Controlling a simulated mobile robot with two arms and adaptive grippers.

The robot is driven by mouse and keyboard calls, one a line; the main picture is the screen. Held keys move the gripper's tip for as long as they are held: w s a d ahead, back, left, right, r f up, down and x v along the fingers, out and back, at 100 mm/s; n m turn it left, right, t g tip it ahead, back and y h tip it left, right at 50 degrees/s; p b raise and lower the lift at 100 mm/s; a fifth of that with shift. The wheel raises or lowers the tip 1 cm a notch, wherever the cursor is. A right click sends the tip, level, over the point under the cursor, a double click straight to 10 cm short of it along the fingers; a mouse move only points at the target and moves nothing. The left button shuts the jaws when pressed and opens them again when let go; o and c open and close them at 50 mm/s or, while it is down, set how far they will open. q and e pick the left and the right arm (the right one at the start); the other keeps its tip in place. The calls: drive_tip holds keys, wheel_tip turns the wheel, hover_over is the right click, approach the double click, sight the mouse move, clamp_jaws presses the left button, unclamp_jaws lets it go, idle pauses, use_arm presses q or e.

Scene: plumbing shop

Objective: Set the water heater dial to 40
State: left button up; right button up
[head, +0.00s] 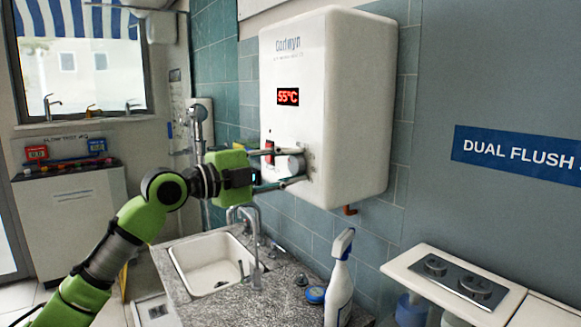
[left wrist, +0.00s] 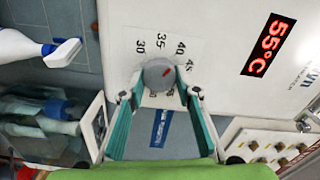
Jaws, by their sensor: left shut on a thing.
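The white water heater (head: 335,90) hangs on the tiled wall, and its red display (head: 287,96) reads 55°C. The same display (left wrist: 268,45) shows sideways in the left wrist view. The round grey dial (left wrist: 158,76) sits on the heater's front among printed numbers 30, 35, 40 and 45. Its red mark points to the right and slightly up, roughly between 40 and 45. My left gripper (head: 289,166) reaches the dial from the left, shut on it with one finger on each side. In the left wrist view both fingertips (left wrist: 162,88) flank the dial. My right gripper is not in view.
Below the heater is a stone counter with a white sink (head: 209,262) and a faucet (head: 252,245). A spray bottle (head: 340,285) stands at the counter's right. A white shelf with a dual-button plate (head: 462,280) is at the lower right.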

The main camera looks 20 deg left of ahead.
use_arm(q)
drive_tip(key=shift+f, duration=0.1)
drive_tip(key=o, duration=1.1)
drive_tip(key=shift+c, duration=0.2)
drive_tip(key=shift+a, duration=0.1)
drive_tip(key=v, duration=1.2)
